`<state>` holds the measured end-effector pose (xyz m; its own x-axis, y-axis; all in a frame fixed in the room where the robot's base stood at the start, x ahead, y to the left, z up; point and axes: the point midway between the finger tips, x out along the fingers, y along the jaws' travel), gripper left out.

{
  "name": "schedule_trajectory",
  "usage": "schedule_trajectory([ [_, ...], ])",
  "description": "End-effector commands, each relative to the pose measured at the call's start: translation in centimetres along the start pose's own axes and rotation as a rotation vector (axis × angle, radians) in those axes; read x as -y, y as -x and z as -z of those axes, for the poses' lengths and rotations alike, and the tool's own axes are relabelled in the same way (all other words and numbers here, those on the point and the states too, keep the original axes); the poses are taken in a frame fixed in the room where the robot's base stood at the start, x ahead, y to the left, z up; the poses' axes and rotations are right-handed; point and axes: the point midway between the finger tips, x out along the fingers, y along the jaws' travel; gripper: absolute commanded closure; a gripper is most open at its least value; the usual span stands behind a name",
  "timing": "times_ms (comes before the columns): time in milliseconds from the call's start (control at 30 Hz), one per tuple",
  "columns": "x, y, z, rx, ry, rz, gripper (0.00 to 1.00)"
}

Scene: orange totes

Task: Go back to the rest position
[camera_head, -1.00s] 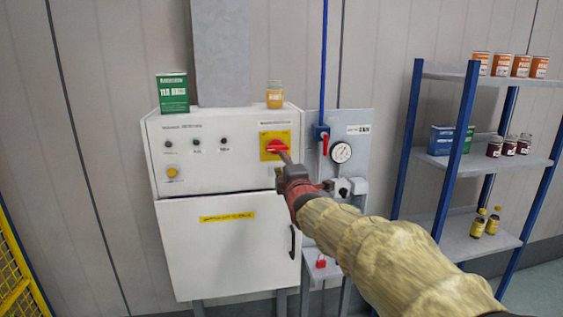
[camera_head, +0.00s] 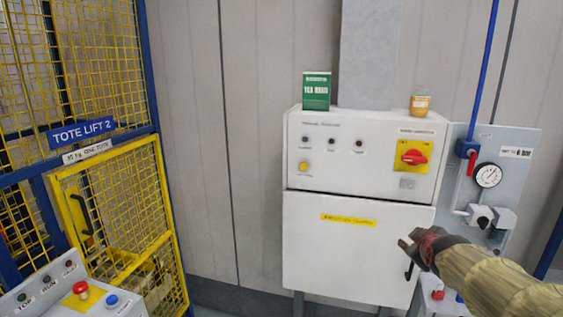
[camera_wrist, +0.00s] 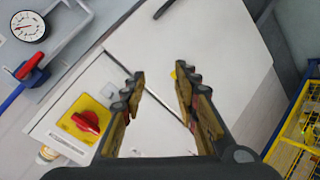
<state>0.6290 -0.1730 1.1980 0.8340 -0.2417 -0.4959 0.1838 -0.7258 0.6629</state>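My gripper (camera_head: 409,247) is in front of the lower right part of the white control cabinet (camera_head: 310,240) in the head view, below the red rotary switch (camera_head: 413,157) on its yellow plate. In the wrist view my gripper (camera_wrist: 158,85) has its two fingers apart with nothing between them. The red switch (camera_wrist: 86,122) shows there to the left of the fingers, apart from them. My sleeved forearm reaches in from the lower right of the head view.
A green box (camera_head: 316,92) and an amber jar (camera_head: 420,104) stand on the cabinet. A gauge panel (camera_head: 513,170) with a red-handled valve is at right. A yellow mesh tote lift (camera_head: 115,210) and a button console (camera_head: 75,300) stand at left. Bare wall lies between.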

Motion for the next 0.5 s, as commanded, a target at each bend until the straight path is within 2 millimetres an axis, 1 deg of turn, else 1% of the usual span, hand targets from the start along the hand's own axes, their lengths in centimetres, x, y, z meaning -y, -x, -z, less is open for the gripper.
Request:
schedule_trajectory([
  [33, 2.4, 1.6, -1.4, 0.051, -0.1, 0.064, 0.7],
  [67, 4.0, 2.7, -2.2, 0.087, -0.165, 0.103, 0.7],
  [100, 6.1, 4.1, -3.4, 0.138, -0.245, 0.151, 0.7],
  [167, 9.0, 6.6, -5.0, 0.215, -0.356, 0.211, 0.7],
  [200, 10.9, 8.5, -6.0, 0.266, -0.423, 0.245, 0.7],
  [267, 13.6, 11.4, -7.4, 0.341, -0.51, 0.288, 0.7],
  [300, 15.3, 13.4, -8.3, 0.39, -0.562, 0.312, 0.7],
  [367, 17.7, 16.5, -9.6, 0.458, -0.628, 0.342, 0.7],
  [400, 19.2, 18.6, -10.4, 0.499, -0.661, 0.359, 0.7],
  [467, 21.2, 21.5, -11.5, 0.543, -0.694, 0.379, 0.7],
  [500, 22.4, 23.4, -12.1, 0.56, -0.7, 0.393, 0.7],
])
